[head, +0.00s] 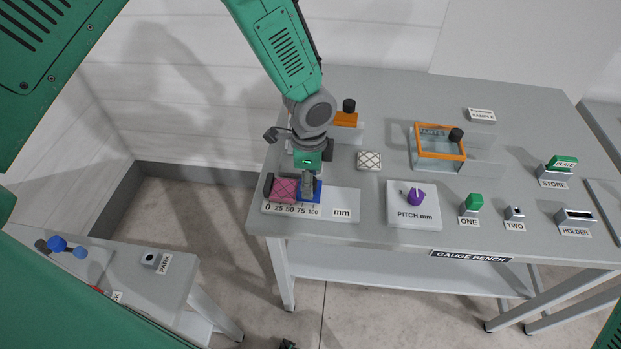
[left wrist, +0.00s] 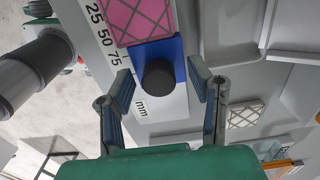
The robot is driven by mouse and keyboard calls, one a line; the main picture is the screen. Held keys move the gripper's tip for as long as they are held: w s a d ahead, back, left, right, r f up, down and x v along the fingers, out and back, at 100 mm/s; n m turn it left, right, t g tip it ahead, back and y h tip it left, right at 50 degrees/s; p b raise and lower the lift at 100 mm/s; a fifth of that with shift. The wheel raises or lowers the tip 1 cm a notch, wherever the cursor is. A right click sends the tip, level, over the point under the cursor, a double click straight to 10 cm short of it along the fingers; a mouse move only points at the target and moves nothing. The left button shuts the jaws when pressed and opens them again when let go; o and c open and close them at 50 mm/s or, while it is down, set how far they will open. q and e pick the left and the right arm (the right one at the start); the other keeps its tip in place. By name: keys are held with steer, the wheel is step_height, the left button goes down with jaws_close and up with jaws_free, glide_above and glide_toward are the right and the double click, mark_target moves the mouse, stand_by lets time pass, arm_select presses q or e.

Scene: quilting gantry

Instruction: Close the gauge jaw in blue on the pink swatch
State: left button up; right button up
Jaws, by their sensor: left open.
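The pink quilted swatch (head: 284,190) lies on the white mm scale (head: 342,203) at the bench's left front. The blue gauge jaw (head: 317,193) sits right of it, over about the 75 to 100 marks. In the left wrist view the pink swatch (left wrist: 140,18) and blue jaw (left wrist: 172,52) appear edge to edge; I cannot tell whether they touch. A dark round knob (left wrist: 158,75) stands on the jaw. My left gripper (head: 308,182) is open above it; its fingers (left wrist: 160,80) are on either side of the knob, apart from it.
A white quilted block (head: 369,160) and the PITCH mm panel with a purple dial (head: 415,197) are to the right. Behind are an orange-framed clear box (head: 440,142) and another orange piece (head: 345,119). Buttons and the HOLDER (head: 575,216) line the right side.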

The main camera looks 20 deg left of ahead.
arm_select(q)
step_height(320, 180, up, 12)
steer(key=shift+f, duration=0.2)
steer(key=shift+w, duration=0.1)
stand_by(0.3)
steer(key=shift+f, duration=0.1)
